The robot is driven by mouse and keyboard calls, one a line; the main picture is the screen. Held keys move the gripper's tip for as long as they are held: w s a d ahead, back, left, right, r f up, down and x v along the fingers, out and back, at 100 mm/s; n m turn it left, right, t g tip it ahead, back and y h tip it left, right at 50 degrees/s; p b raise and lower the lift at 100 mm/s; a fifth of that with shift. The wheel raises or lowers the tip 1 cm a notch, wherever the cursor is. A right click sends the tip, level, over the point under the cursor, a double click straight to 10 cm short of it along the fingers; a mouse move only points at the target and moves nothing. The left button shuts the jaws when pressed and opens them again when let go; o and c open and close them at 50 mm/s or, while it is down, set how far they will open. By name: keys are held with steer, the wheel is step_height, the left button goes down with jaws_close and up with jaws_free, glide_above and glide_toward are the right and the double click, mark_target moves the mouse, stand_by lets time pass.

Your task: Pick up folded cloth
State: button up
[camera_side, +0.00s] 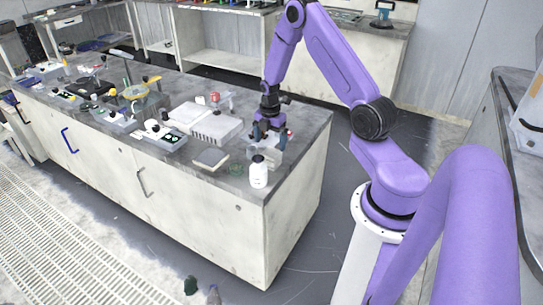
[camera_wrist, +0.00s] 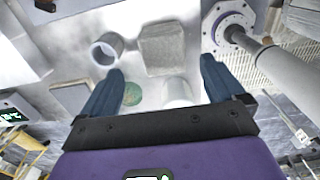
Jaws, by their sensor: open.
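The folded cloth appears as a grey, textured square pad (camera_wrist: 162,48) in the wrist view, on the pale worktop beyond the fingertips. My gripper (camera_wrist: 163,78) is open, with its two dark blue fingers spread apart and nothing held between them. The cloth sits ahead of the gap between the fingers, apart from both. In the side view my gripper (camera_side: 268,132) is low over the near right end of the bench. There the arm and gripper partly cover the area, and the cloth is hard to make out.
A white bottle (camera_side: 258,171) stands near the bench's front edge; a round green piece (camera_wrist: 132,93) and a white cylinder (camera_wrist: 177,92) lie close to the fingers. A flat grey block (camera_side: 211,159) and a white tray (camera_side: 207,122) are left.

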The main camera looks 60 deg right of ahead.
mark_target(272, 152)
steer(key=shift+s+f, duration=0.15)
steer(key=shift+f, duration=1.15)
steer(key=shift+s+f, duration=0.1)
steer(key=shift+f, duration=1.15)
steer(key=shift+c, duration=0.4)
steer(key=c, duration=1)
